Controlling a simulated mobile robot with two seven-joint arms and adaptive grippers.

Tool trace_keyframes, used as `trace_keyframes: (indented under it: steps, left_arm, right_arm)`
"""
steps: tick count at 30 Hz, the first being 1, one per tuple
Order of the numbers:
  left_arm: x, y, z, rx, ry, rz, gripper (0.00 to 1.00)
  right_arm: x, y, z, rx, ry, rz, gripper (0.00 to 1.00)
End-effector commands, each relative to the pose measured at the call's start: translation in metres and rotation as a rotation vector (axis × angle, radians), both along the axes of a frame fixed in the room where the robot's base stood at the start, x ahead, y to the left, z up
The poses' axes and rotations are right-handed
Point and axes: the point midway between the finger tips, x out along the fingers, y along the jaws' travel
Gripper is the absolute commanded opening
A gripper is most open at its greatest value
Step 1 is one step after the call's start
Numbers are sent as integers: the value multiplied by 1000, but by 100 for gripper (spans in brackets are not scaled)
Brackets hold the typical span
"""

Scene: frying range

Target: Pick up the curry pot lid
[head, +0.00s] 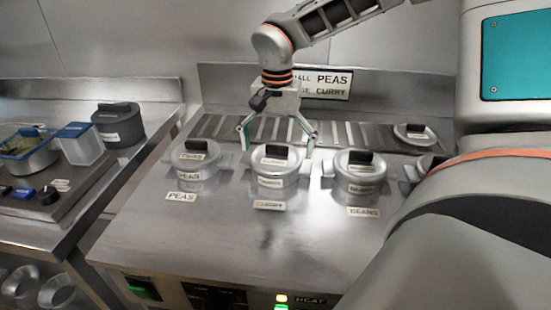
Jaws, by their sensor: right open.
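The curry pot (278,180) stands in the counter behind a small label that appears to read curry. Its round grey lid (262,163) is on it, with a black block handle (276,151) on top. My right gripper (276,149) points down over this lid, fingers spread wide on either side of the handle. It is open and holds nothing. Whether the fingertips touch the lid or hang just above or behind it, I cannot tell. My left gripper is not in view.
Lidded pots stand on both sides: the peas pot (196,178) at left and the beans pot (360,184) at right. Another lid (415,134) sits behind at right. My arm hides the counter's right side. The front counter (200,235) is clear.

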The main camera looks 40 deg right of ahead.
Motion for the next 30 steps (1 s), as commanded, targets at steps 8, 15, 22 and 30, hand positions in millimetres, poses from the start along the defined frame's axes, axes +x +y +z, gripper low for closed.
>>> trace_keyframes:
  steps: [8,15,22,30]
  left_arm:
    - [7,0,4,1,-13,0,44]
    - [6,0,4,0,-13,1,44]
    - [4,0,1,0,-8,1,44]
    - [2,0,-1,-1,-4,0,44]
  right_arm:
    - [0,0,-2,0,-1,0,97]
    - [0,0,-4,0,0,1,46]
    - [-1,0,-8,2,6,2,38]
    - [-2,1,-10,5,10,2,38]
